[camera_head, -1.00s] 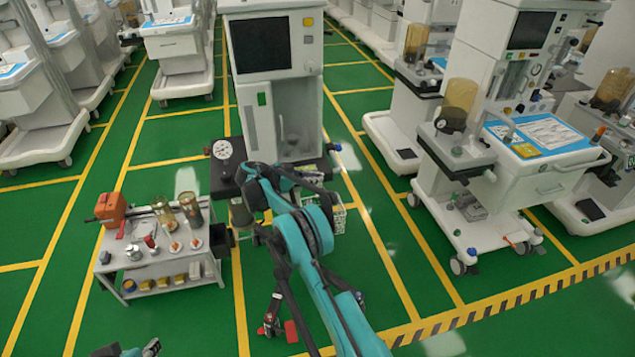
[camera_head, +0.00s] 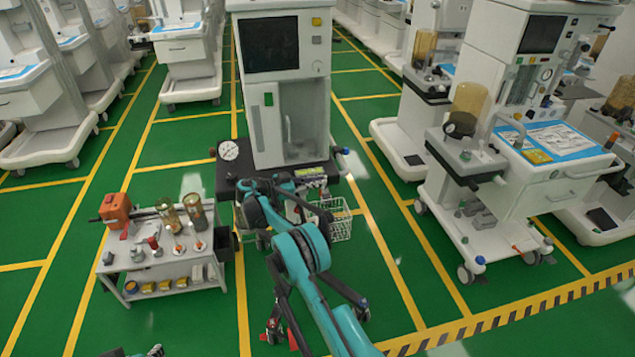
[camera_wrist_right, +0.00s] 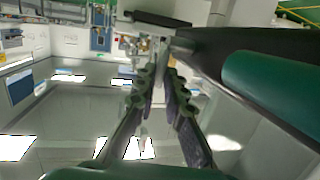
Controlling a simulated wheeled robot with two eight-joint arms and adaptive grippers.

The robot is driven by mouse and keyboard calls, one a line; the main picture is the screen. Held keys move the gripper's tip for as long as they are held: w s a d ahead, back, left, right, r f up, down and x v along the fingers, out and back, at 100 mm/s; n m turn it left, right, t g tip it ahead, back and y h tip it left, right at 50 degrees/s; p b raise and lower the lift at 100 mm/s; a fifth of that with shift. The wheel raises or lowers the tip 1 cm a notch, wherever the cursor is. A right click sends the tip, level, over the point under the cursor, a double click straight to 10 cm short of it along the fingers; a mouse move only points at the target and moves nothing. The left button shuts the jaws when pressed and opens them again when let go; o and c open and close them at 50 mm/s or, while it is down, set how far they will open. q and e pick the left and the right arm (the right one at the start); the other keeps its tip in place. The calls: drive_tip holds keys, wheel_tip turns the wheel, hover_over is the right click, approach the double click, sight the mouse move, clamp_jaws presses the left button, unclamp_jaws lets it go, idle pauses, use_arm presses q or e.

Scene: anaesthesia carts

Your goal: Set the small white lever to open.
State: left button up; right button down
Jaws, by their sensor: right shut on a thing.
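My right arm reaches to the front of the central white anaesthesia cart (camera_head: 291,110). My right gripper (camera_head: 318,208) is at the cart's front, by the dark shelf with the round gauge (camera_head: 228,150). In the right wrist view, its two dark fingers (camera_wrist_right: 156,82) are nearly together, with a small pale piece between them. This appears to be the small white lever, but the fingers largely hide it and its setting cannot be read. Part of my left gripper (camera_head: 154,351) shows at the bottom left edge; its jaws cannot be made out.
A wire basket (camera_head: 340,228) hangs just right of my right gripper. A small grey trolley (camera_head: 150,262) with an orange box (camera_head: 116,208) and amber jars stands to the left. Another cart (camera_head: 497,195) stands at right.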

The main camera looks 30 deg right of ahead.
drive_tip(key=c, duration=1.9)
unclamp_jaws()
drive_tip(key=shift+o, duration=0.2)
drive_tip(key=a+r, duration=0.2)
drive_tip(key=a, duration=1)
drive_tip(key=shift+w, duration=0.2)
drive_tip(key=shift+d, duration=0.1)
